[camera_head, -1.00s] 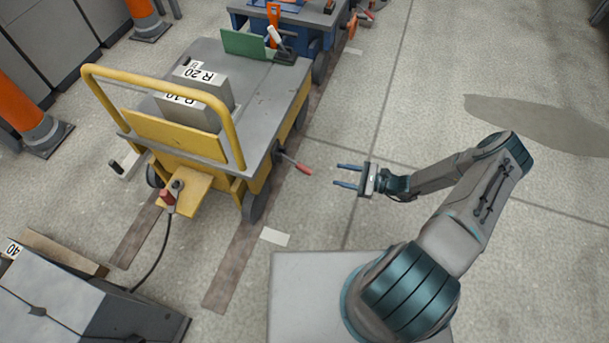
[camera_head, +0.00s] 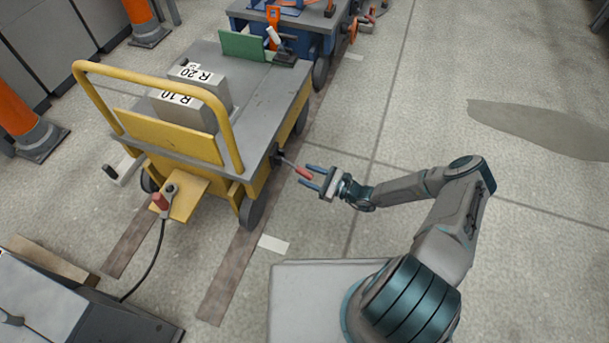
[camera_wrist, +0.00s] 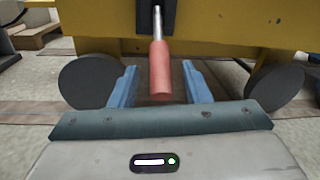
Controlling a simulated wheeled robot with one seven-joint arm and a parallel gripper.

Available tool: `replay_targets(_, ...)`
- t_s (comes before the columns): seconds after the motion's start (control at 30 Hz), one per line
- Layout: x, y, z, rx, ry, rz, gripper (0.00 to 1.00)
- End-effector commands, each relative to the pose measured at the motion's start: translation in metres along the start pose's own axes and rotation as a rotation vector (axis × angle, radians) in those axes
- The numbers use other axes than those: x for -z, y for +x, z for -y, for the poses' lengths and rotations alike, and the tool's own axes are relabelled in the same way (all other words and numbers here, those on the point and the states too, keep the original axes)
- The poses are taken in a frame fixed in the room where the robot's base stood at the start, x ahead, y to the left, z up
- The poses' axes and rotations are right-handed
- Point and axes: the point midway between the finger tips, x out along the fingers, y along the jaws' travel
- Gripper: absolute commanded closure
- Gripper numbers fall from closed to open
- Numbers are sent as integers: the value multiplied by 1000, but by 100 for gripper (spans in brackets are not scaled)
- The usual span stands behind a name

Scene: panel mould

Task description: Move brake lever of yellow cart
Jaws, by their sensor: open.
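The yellow cart (camera_head: 178,145) stands at the left of the head view with a grey top. Its brake lever, a metal rod with a red grip (camera_head: 304,173), sticks out from the cart's side toward my arm. My gripper (camera_head: 312,178) is open, with its two blue fingers around the end of the red grip. In the wrist view the red grip (camera_wrist: 160,75) hangs between the two open fingers (camera_wrist: 160,88), with visible gaps on both sides. The rod enters a dark slot in the yellow side.
Grey blocks labelled R 10 and R 20 (camera_head: 192,100) sit on the cart. A blue cart (camera_head: 300,22) stands behind it. Orange posts (camera_head: 20,105) are at the left. A dark cable (camera_head: 155,265) runs from the cart's front. The floor at right is clear.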

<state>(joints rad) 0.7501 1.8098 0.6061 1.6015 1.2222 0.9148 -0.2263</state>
Motion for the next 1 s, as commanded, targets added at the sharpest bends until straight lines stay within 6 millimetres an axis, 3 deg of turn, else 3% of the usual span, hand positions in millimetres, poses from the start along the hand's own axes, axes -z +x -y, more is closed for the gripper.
replay_targets(0.2,1,20,0,0,0,0,57)
replay_targets(0.5,0,23,0,-1,0,-1,57)
replay_targets(0.53,0,23,0,-1,0,-1,60)
replay_targets(0.67,0,23,0,-1,0,-1,96)
replay_targets(0.7,0,23,0,-1,0,-1,100)
replay_targets(1.0,-2,18,10,8,-4,-25,100)
